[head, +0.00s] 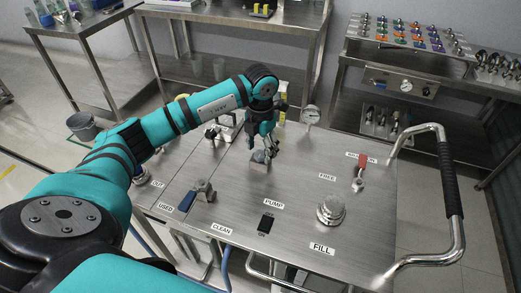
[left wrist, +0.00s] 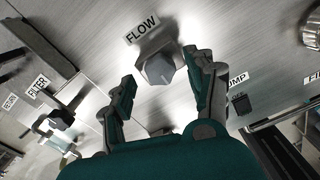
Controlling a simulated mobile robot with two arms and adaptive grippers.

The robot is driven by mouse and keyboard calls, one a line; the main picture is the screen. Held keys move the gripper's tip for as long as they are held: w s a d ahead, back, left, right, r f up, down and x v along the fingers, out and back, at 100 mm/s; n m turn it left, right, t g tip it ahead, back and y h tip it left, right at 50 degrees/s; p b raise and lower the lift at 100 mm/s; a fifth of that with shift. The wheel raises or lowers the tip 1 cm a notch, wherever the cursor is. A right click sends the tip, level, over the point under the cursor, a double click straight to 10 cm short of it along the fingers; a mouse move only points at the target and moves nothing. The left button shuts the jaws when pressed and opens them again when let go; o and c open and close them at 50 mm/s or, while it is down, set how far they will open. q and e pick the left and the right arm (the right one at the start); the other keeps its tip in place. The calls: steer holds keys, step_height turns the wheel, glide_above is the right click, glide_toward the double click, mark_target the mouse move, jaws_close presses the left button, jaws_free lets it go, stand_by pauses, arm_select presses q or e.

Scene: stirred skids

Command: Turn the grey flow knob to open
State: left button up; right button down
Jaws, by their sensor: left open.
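The grey flow knob (left wrist: 158,71) is a faceted knob on a metal mount, beside the label FLOW (left wrist: 141,30) in the left wrist view. In the head view the knob (head: 259,157) is on the steel worktop, partly covered by my gripper. My left gripper (head: 264,146) points down at it from above. In the left wrist view its two fingers (left wrist: 160,78) are spread, one on each side of the knob, with gaps showing. I cannot tell whether the fingertips reach below the knob's top. My right gripper is not in view.
On the worktop (head: 300,180) are a blue-handled valve (head: 190,200), a black pump switch (head: 266,223), a round silver cap (head: 331,210) and a red-handled lever (head: 361,162). A gauge (head: 310,116) stands behind the knob. A black-gripped rail (head: 450,180) rises at the right edge.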

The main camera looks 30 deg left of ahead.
arm_select(q)
steer(key=shift+f, duration=0.85)
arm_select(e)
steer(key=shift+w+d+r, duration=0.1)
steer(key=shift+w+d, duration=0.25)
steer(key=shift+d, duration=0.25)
arm_select(q)
steer(key=shift+c, duration=0.4)
steer(key=c, duration=1.1)
steer(key=shift+o, duration=0.2)
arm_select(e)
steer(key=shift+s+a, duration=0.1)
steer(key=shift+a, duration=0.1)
